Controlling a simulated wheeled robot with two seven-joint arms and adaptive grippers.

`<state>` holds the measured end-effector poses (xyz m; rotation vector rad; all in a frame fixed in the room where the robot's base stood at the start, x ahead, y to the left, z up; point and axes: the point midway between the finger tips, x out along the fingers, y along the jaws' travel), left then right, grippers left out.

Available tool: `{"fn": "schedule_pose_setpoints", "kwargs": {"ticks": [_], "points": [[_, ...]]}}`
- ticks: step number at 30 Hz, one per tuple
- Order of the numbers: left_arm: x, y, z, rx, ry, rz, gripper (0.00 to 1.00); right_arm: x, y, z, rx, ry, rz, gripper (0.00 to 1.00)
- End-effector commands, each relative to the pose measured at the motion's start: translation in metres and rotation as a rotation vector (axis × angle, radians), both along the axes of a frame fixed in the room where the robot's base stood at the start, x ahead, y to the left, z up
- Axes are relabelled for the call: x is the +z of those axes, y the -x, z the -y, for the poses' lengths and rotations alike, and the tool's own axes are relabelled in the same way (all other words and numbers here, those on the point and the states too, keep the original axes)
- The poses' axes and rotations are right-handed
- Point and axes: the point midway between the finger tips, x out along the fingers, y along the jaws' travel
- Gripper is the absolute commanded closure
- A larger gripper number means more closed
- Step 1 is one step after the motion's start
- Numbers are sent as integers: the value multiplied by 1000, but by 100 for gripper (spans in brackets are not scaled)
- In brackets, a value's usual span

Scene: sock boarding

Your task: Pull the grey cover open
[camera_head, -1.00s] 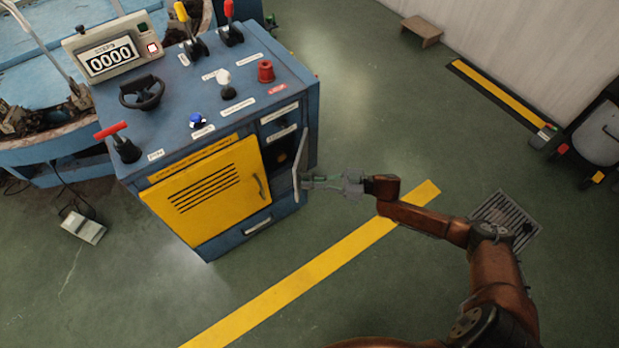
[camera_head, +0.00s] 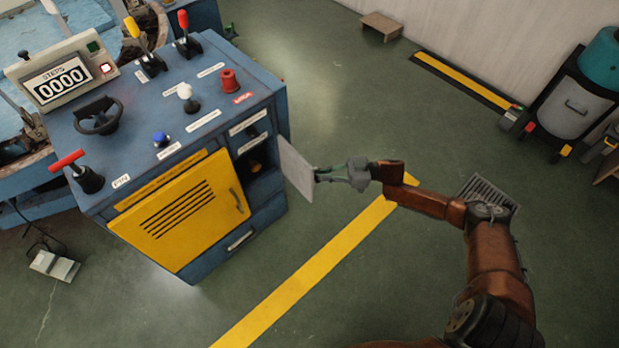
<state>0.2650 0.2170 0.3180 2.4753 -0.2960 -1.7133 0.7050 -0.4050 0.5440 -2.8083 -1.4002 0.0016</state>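The grey cover (camera_head: 295,171) is a flat panel hinged at the right side of the blue cabinet's front. It stands swung out from the cabinet, with its broad face showing. My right gripper (camera_head: 322,174) is at the cover's outer edge. Its fingers meet the edge, but the grip itself is too small to make out for certain. Behind the cover, a dark recess (camera_head: 262,175) in the cabinet is exposed, with a small orange-brown thing (camera_head: 255,166) inside. My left gripper does not show.
The blue cabinet (camera_head: 268,207) carries levers, knobs and a counter (camera_head: 62,80) reading 0000. A yellow vented door (camera_head: 180,212) is shut beside the recess. A yellow floor stripe (camera_head: 300,275) and a floor grate (camera_head: 487,196) lie on open green floor. A bin (camera_head: 575,108) stands far right.

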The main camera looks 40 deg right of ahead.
Motion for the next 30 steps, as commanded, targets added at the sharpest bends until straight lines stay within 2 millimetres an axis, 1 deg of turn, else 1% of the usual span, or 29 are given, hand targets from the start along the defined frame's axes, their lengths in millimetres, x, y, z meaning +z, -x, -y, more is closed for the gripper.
{"fn": "schedule_pose_setpoints", "kwargs": {"ticks": [1, 6, 18, 19, 21, 30], "points": [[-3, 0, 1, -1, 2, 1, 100, -4, 3, 3, 2, 0, -8, 100], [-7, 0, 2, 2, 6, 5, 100, -4, 3, 7, 1, 1, -8, 100], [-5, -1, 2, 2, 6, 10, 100, -4, 3, 6, 4, 1, -8, 100], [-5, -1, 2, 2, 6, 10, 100, -4, 3, 6, 4, 1, -8, 90], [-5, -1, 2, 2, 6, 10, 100, -4, 2, 5, 4, 2, -8, 86], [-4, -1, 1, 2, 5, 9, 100, -2, -1, 3, 5, 0, -3, 85]]}}
